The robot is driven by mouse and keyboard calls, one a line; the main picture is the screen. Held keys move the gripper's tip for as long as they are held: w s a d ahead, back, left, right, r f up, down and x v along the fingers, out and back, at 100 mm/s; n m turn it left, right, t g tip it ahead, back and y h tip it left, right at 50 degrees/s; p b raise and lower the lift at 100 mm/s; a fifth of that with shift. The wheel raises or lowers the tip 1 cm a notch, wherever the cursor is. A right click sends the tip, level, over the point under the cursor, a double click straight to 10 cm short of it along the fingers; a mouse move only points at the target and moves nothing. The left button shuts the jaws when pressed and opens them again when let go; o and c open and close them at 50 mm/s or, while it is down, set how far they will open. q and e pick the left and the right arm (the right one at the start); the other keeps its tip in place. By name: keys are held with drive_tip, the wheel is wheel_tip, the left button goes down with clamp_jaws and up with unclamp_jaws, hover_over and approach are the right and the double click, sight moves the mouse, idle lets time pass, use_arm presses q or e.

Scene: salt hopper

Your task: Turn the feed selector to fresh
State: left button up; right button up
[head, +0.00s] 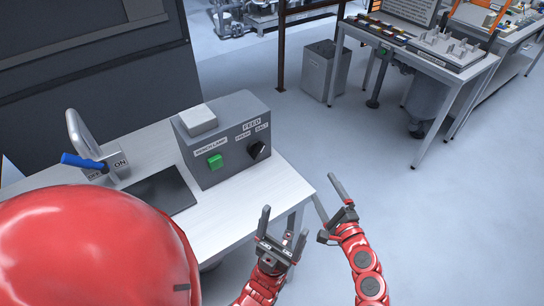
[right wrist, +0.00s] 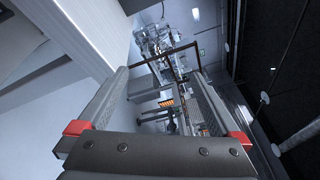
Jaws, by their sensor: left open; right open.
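The feed selector is a small black knob (head: 256,150) on the front of a grey control box (head: 225,137) on the bench. The word FEED is above it, with a FRESH label to the upper left and a SALT label to the upper right. The knob is too small to tell which label it points to. My left gripper (head: 283,226) is open and empty, in front of and below the box, apart from the knob. My right gripper (head: 323,187) is open and empty, further right, beyond the bench corner. The right wrist view shows its two fingers spread, with nothing between them.
The box also carries a green button (head: 215,162) and a white block (head: 198,119) on top. A blue-handled switch (head: 82,160) marked OFF and ON stands left on the bench (head: 235,211), near a dark mat (head: 160,193).

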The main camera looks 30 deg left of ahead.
drive_tip(key=s+a+r+n+g+y, duration=0.2)
drive_tip(key=s+a+r+g+y, duration=0.1)
drive_tip(key=s+a+g, duration=0.3)
drive_tip(key=t, duration=0.1)
approach(259, 153)
drive_tip(key=x, duration=0.3)
drive_tip(key=shift+a+f, duration=0.1)
drive_tip(key=shift+a, duration=0.2)
drive_tip(key=shift+b+x, duration=0.45)
drive_tip(key=shift+x, duration=2.45)
drive_tip(key=shift+w, duration=0.15)
drive_tip(key=c, duration=1.3)
